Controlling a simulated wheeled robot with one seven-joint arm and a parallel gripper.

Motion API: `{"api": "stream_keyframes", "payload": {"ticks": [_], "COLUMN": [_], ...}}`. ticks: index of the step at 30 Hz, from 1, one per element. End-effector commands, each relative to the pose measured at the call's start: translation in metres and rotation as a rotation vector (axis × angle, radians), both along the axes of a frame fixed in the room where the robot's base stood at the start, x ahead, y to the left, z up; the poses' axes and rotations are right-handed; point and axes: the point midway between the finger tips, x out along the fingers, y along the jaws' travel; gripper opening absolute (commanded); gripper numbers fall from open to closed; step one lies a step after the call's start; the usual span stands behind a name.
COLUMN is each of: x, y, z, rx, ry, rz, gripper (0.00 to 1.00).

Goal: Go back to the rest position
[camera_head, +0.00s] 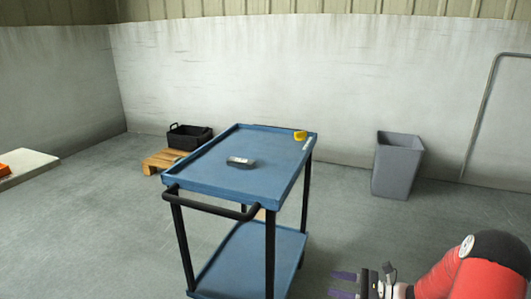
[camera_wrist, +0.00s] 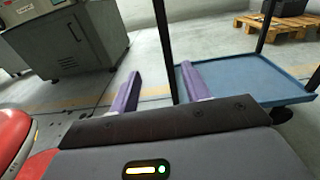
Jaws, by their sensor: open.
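My gripper (camera_head: 343,285) is at the lower right of the head view, low and to the right of the blue cart (camera_head: 218,182). It is open and empty, with two purple fingers apart. In the wrist view my gripper (camera_wrist: 160,88) points over the floor, with the cart's lower shelf (camera_wrist: 240,78) just beyond its right finger. My red and black arm enters from the lower right corner of the head view.
On the cart's top lie a small dark device (camera_head: 241,162) and a yellow object (camera_head: 300,135). A black crate (camera_head: 190,138) and pallet (camera_head: 160,159) stand behind. A grey bin (camera_head: 396,168) stands by the wall. A grey machine (camera_wrist: 75,42) shows in the wrist view.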

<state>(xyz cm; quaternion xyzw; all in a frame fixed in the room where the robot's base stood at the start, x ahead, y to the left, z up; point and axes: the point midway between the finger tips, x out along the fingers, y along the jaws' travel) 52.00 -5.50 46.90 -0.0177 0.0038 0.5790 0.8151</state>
Motion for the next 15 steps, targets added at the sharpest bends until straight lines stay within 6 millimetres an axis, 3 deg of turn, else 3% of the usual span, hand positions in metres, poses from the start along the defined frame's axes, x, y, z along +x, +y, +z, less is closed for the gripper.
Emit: {"api": "stream_keyframes", "payload": {"ticks": [15], "x": [-0.034], "y": [0.043], "z": [0.046], "rx": [-0.304], "ry": [-0.128], "rz": [0.249], "gripper": [0.47]}}
